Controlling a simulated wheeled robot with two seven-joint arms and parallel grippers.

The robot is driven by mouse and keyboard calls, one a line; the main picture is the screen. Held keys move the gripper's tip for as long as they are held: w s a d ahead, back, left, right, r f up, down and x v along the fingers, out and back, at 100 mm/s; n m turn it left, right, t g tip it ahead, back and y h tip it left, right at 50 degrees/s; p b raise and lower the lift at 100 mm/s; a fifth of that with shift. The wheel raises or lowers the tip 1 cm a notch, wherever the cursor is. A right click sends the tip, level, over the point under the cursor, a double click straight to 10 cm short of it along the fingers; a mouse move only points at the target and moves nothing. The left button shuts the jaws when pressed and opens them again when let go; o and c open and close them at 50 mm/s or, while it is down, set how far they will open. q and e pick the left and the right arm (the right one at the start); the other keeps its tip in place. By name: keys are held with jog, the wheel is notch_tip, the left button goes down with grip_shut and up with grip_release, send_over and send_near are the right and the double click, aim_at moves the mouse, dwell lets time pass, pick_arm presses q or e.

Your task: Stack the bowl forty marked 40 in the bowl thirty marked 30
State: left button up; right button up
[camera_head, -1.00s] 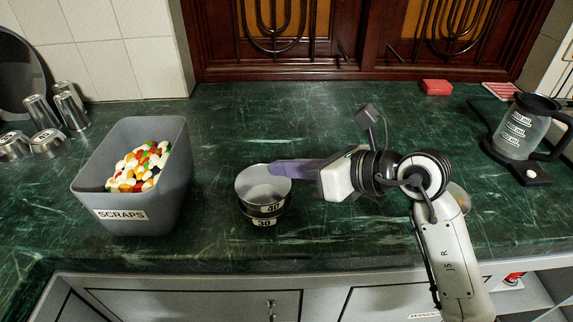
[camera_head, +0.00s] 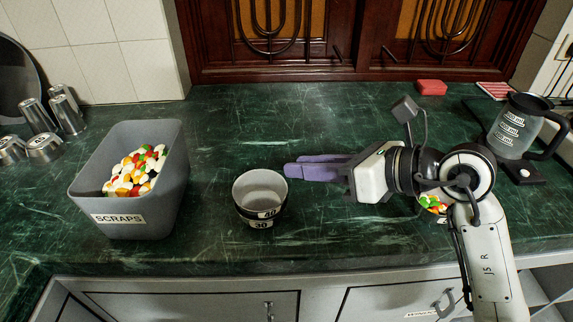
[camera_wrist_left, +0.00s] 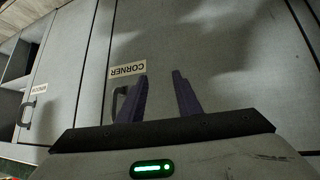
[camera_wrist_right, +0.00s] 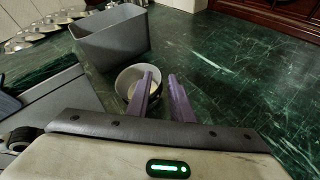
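The bowl forty (camera_head: 260,190), metallic with a black band marked 40, sits nested in the bowl thirty (camera_head: 261,223), whose label 30 shows just below. The stack stands upright on the green counter, and it also shows in the right wrist view (camera_wrist_right: 127,80).
A grey SCRAPS bin (camera_head: 120,232) with colourful pieces stands to the left of the bowls. Metal cups (camera_head: 66,112) are at the far left, a coffee pot (camera_head: 519,128) at the right. A container of colourful pieces (camera_head: 433,204) is partly hidden behind my right arm. The counter behind the bowls is clear.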

pick_arm(q)
jog(key=shift+w+r, duration=0.15)
jog(key=shift+w, duration=0.05)
pick_arm(e)
jog(key=v, duration=0.6)
jog(key=shift+s, duration=0.2)
pick_arm(q)
jog(key=shift+w+r, duration=0.1)
pick_arm(e)
jog(key=shift+d, duration=0.15)
jog(key=shift+s, duration=0.1)
